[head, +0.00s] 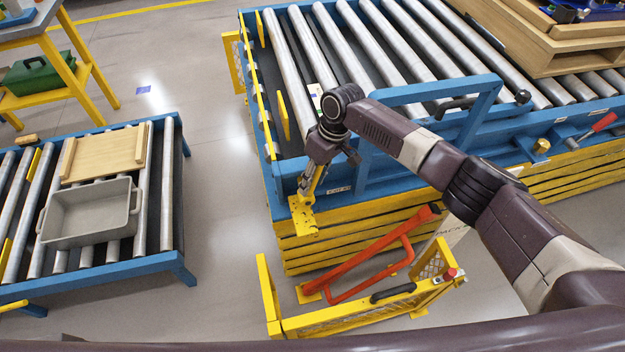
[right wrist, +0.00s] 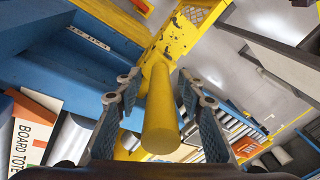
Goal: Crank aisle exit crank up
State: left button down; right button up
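The yellow crank (head: 303,216) is at the near left corner of the blue roller conveyor (head: 375,165), its arm hanging below the blue side rail. In the right wrist view its round yellow handle (right wrist: 161,115) points towards the camera, and a worn yellow arm (right wrist: 168,45) runs up behind it. My right gripper (head: 311,188) is over the handle. In the right wrist view its two fingers (right wrist: 158,78) stand apart on either side of the handle, with gaps visible on both sides. A small label (head: 339,190) is on the rail beside the crank. My left gripper is not in view.
A yellow gate (head: 350,317) and an orange-red tubular bar (head: 375,255) stand below the crank. A blue frame (head: 440,91) rises beside my right arm. A low roller conveyor with a grey tote (head: 90,215) stands at left. Open floor (head: 220,210) lies between.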

jog(key=v, duration=1.2)
